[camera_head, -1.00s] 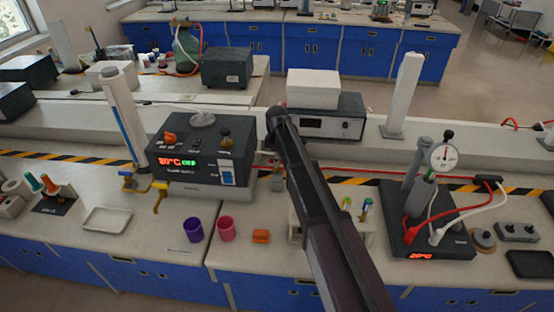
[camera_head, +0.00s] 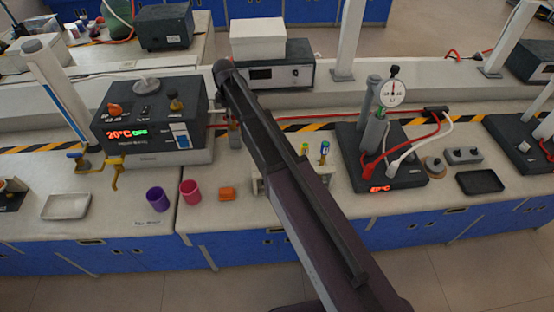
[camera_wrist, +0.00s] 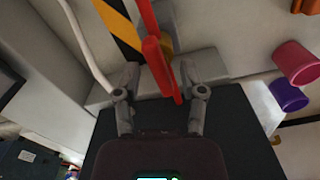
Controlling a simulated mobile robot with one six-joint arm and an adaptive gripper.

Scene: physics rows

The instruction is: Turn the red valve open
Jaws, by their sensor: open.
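The red valve handle (camera_wrist: 160,65) is a long red lever in the wrist view, with a brass-coloured part (camera_wrist: 164,44) beside it. My gripper (camera_wrist: 159,68) is open, one finger on each side of the handle. The handle lies between the fingers in the picture; I cannot tell whether either finger touches it. In the head view my arm covers part of the bench, and neither the gripper nor the red handle can be made out there.
A black heater box (camera_head: 150,115) with yellow taps (camera_head: 116,170) stands left of my arm. Purple (camera_head: 157,199) and pink (camera_head: 190,192) cups and an orange block (camera_head: 227,193) are near the front edge. A gauge stand (camera_head: 391,92) with red and white tubes is to the right.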

